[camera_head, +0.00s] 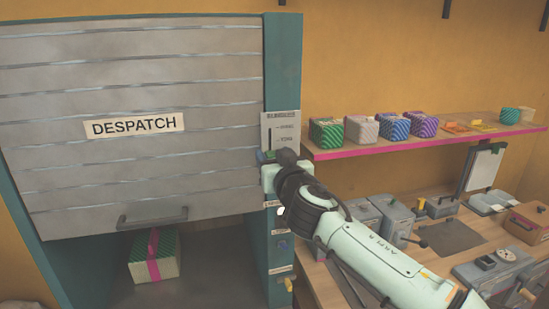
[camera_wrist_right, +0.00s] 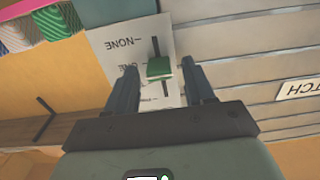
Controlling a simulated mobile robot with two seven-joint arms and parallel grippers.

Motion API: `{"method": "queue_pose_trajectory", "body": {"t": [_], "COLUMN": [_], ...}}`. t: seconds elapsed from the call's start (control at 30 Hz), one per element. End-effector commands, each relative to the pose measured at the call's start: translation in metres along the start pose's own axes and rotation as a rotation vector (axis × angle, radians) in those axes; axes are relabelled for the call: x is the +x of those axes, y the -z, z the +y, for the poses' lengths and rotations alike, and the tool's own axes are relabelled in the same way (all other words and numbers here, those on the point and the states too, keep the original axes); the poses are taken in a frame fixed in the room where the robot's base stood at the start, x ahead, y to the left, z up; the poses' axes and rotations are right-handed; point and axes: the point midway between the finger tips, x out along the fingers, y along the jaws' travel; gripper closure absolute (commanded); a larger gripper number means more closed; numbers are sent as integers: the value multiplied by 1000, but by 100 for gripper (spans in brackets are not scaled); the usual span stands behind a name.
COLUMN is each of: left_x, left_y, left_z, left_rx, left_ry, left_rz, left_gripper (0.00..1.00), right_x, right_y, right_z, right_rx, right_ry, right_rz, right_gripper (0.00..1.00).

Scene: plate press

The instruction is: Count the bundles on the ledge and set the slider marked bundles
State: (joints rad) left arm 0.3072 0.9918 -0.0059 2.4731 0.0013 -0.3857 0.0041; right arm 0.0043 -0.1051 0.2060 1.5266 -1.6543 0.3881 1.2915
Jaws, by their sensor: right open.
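The slider panel (camera_head: 281,129), headed with what reads as BUNDLES, is on the teal post right of the shutter. It has a dark vertical slot and small marks. In the right wrist view the panel (camera_wrist_right: 108,48) appears upside down, with NONE legible. The green slider knob (camera_wrist_right: 160,68) sits between the fingers of my open right gripper (camera_wrist_right: 162,82), with gaps on both sides. In the head view the right gripper (camera_head: 268,157) covers the panel's lower part. Several patterned bundles stand on the ledge (camera_head: 365,150): green (camera_head: 326,132), grey-white (camera_head: 361,129), blue (camera_head: 393,125), purple (camera_head: 422,123).
Flat orange pieces (camera_head: 456,127) and a green patterned item (camera_head: 510,115) are also on the ledge. The DESPATCH shutter (camera_head: 130,165) hangs partly open above a ribboned green box (camera_head: 155,258). A bench with grey machines (camera_head: 392,220) stands below the ledge.

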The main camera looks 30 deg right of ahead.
Motion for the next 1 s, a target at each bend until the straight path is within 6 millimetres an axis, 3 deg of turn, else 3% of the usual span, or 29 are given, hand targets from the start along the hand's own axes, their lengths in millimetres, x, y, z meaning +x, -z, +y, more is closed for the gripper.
{"method": "queue_pose_trajectory", "body": {"t": [0.17,0.63,0.8,1.0], "left_x": [9,49,53,53], "left_y": [-7,-28,-30,-30], "left_z": [-6,-27,-29,-29], "left_rx": [-3,-14,-14,-14], "left_ry": [3,13,14,14], "left_rz": [-9,-38,-40,-40], "left_gripper": [62,62,62,62], "right_x": [-16,-114,-130,-134], "right_y": [-1,-2,-1,0], "right_z": [0,0,0,0], "right_rx": [1,1,0,0], "right_ry": [2,0,0,0], "right_rz": [2,2,0,-1], "right_gripper": [47,47,47,47]}}
